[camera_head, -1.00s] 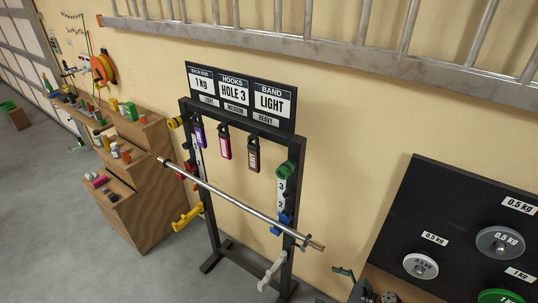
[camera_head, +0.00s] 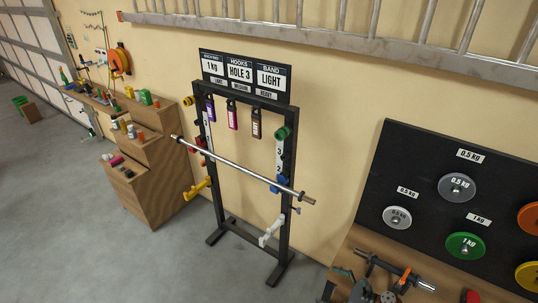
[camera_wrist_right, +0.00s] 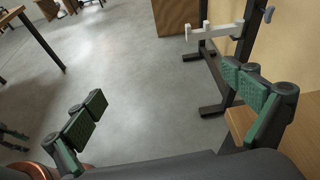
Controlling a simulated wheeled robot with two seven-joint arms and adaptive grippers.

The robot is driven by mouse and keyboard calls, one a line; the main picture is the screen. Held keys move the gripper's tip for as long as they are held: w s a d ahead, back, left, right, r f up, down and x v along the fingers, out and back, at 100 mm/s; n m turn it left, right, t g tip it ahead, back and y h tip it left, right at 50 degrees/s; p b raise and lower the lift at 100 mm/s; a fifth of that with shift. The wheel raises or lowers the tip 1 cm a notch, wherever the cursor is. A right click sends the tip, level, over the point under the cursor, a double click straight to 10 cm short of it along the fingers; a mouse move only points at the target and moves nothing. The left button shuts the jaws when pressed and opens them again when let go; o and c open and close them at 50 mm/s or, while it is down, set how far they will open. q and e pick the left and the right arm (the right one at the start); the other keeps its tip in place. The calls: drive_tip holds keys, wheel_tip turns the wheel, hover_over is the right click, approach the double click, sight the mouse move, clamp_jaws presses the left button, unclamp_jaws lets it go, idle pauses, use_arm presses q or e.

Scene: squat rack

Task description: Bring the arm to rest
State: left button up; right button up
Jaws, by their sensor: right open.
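My right gripper (camera_head: 350,284) shows at the bottom edge of the head view, right of the rack's foot and partly cut off. In the right wrist view its two green-padded fingers (camera_wrist_right: 165,85) stand wide apart with only floor between them. It is open and holds nothing.
A sign (camera_head: 245,77) tops the rack, with colored bands hanging below. A wooden stepped shelf (camera_head: 150,190) stands left. A black plate board (camera_head: 410,165) holds several discs at right. A wooden bench (camera_head: 365,243) with a dark bar lies below it.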

drive_tip(key=s+d+f+n+g+h+b, duration=0.1)
drive_tip(key=s+d+f+n+h+b, duration=0.15)
drive_tip(key=s+f, duration=0.7)
drive_tip(key=s+d+f+n+g+h+b, duration=0.1)
drive_tip(key=s+d+f+n+g+h, duration=0.2)
drive_tip(key=f, duration=1.2)
drive_tip(key=s+d+f+n+h+b, duration=0.1)
drive_tip(key=s+d+f+n+h, duration=0.1)
drive_tip(key=s+f, duration=0.8)
use_arm(q)
wheel_tip(320, 180, down, 10)
drive_tip(key=s+b, duration=0.2)
drive_tip(key=b, duration=0.3)
drive_tip(key=shift+s+g, duration=0.3)
use_arm(e)
drive_tip(key=s+d+f+n+g+h, duration=0.1)
drive_tip(key=s+f+n, duration=0.5)
drive_tip(key=s, duration=0.4)
drive_tip(key=s+d+f+n+g+h, duration=0.1)
drive_tip(key=s+f+n, duration=0.5)
drive_tip(key=s, duration=0.4)
drive_tip(key=s+d+f+n+g+h, duration=0.1)
drive_tip(key=s+f+n, duration=0.5)
drive_tip(key=s, duration=0.4)
drive_tip(key=shift+s+d+f+h, duration=0.25)
drive_tip(key=shift+s+f+h, duration=0.15)
drive_tip(key=shift+f, duration=0.45)
use_arm(q)
drive_tip(key=shift+f, duration=0.1)
